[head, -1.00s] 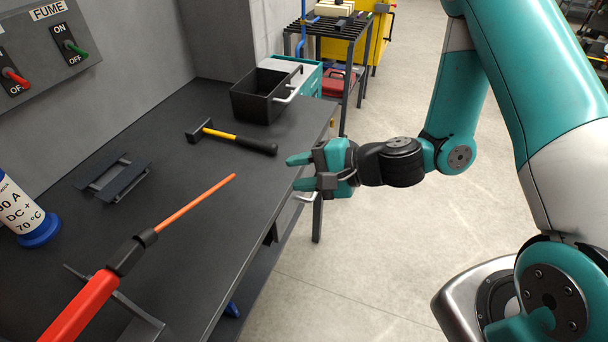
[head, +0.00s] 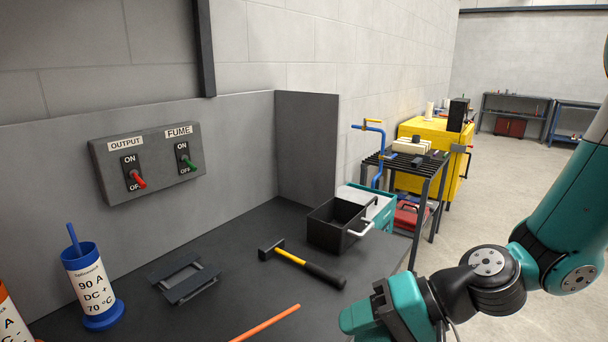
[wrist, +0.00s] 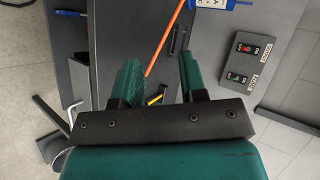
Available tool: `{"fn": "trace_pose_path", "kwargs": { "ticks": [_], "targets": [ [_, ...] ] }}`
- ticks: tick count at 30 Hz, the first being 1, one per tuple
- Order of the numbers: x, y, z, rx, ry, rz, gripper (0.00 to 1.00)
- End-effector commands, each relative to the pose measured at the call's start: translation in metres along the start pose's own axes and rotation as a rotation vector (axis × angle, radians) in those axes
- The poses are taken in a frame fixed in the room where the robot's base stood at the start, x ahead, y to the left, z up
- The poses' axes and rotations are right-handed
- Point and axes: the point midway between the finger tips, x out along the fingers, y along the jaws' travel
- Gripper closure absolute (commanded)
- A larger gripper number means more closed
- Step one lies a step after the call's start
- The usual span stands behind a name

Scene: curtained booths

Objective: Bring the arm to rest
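My gripper (wrist: 158,82) shows in the wrist view with its two teal fingers apart and nothing between them in its grasp. In the head view my gripper (head: 372,318) is at the bottom, right of the dark bench top (head: 215,250); its fingertips are partly cut off or hidden there. My black wrist and teal arm reach in from the right edge. In the wrist view, an orange rod (wrist: 165,38) and a bit of the yellow hammer handle (wrist: 156,100) show beyond the fingers, apart from them.
On the bench are a hammer (head: 300,262), a black open bin (head: 336,228), a dark bracket (head: 186,279), a blue-based canister (head: 92,288) and an orange rod (head: 266,322). A switch panel (head: 150,165) is on the wall. A rack (head: 418,162) and yellow cabinet (head: 436,133) stand behind. Floor at right is clear.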

Motion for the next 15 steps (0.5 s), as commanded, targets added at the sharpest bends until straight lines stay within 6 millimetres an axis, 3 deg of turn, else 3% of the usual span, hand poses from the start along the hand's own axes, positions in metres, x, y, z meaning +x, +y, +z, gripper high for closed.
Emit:
{"fn": "trace_pose_path", "kwargs": {
  "ticks": [1, 6, 15],
  "targets": [
    [-0.007, -0.012, 0.013, -0.113, -0.048, 0.059, 0.61],
    [-0.039, -0.029, 0.053, -0.398, -0.186, 0.288, 0.61],
    [-0.1, -0.039, 0.093, -0.621, -0.264, 0.577, 0.61]
  ]
}}
